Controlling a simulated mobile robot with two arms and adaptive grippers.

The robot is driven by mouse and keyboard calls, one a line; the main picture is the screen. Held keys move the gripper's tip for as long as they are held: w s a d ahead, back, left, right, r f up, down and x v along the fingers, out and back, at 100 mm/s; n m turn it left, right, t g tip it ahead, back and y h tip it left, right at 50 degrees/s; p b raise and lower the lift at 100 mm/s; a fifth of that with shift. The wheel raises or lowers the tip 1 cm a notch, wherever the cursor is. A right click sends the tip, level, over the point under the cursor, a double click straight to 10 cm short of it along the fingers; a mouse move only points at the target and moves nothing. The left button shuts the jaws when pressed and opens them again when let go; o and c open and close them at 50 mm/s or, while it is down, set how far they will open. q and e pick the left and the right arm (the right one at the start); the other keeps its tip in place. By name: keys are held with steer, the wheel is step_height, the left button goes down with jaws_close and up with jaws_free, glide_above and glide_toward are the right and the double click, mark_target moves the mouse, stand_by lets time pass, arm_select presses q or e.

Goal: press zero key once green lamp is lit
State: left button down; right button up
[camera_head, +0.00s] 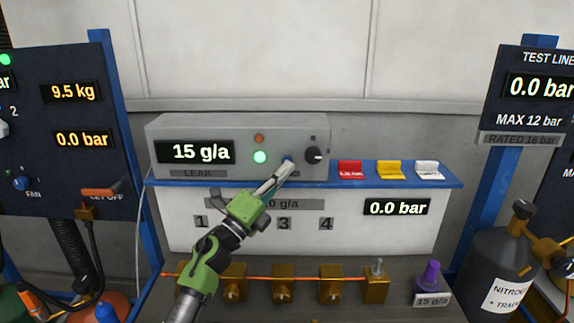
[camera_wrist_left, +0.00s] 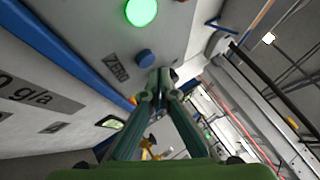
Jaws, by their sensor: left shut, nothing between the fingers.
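The leak meter (camera_head: 240,130) is a grey box on a blue shelf, with a display reading 15 g/a. Its green lamp (camera_head: 260,157) is lit; it glows large in the left wrist view (camera_wrist_left: 141,11). The blue zero key (camera_wrist_left: 145,59) has a ZERO label beside it in the left wrist view. In the head view the key (camera_head: 288,161) is mostly covered by my left gripper (camera_head: 287,168). That gripper is shut and empty, its tips at the panel just beside the key; contact cannot be told. In the left wrist view the fingertips (camera_wrist_left: 161,80) are together. My right gripper is not in view.
An unlit orange lamp (camera_head: 259,138) and a black knob (camera_head: 314,155) are on the meter near the key. Red (camera_head: 350,170), yellow (camera_head: 390,170) and white tags (camera_head: 427,169) stand on the shelf. Brass valves (camera_head: 283,283) line the bench below. A nitrogen bottle (camera_head: 497,265) stands right.

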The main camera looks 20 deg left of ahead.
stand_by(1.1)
arm_select(q)
steer(key=shift+w+a, duration=0.1)
steer(key=shift+w, duration=0.35)
steer(key=shift+w+a+b, duration=0.15)
steer(key=shift+w+b, duration=0.2)
steer(key=shift+b, duration=0.15)
stand_by(0.6)
steer(key=shift+s, duration=0.1)
steer(key=shift+s+d+p, duration=0.2)
steer(key=shift+s+p, duration=0.25)
steer(key=shift+s, duration=0.3)
